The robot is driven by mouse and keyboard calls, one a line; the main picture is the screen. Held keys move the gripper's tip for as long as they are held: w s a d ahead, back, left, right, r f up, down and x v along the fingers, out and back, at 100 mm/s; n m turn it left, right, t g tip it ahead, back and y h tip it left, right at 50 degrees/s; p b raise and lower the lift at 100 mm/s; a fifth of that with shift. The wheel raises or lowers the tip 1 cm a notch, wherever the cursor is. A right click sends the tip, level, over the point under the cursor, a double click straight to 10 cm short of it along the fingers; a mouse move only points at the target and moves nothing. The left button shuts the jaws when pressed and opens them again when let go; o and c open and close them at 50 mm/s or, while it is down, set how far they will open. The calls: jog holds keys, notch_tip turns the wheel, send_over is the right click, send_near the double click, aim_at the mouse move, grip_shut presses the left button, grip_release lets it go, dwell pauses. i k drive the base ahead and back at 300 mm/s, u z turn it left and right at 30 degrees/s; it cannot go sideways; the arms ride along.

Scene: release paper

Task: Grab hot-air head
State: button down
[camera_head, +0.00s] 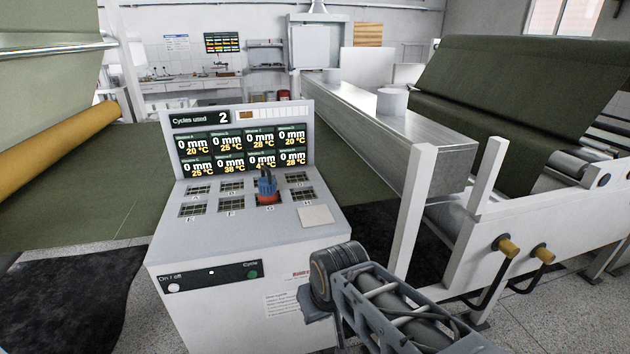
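A small blue-and-red tool (267,188), which looks like the hot-air head, stands upright on the sloping top of the console (235,243), over the vent marked G. Its blue part is on top and its red part is at the base. My arm comes in from the lower right, in front of the console's right side. Its end, with my gripper (314,303), is at the lower middle, below and right of the tool and apart from it. The fingers are not clear enough to tell open from shut.
The console screen (240,147) rises behind the vents, which are lettered. A pale square pad (316,215) lies at its right. White posts (413,215) and a long metal beam (400,130) stand to the right. Yellow-tipped handles (508,247) stick out at far right. Dark green fabric fills the back.

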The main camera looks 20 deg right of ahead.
aim_at(268, 194)
jog(key=u, duration=0.3)
jog(key=k, duration=0.95)
jog(key=z, duration=0.35)
jog(key=i, duration=1.45)
jog(key=u, duration=1.15)
jog(key=i, duration=0.65)
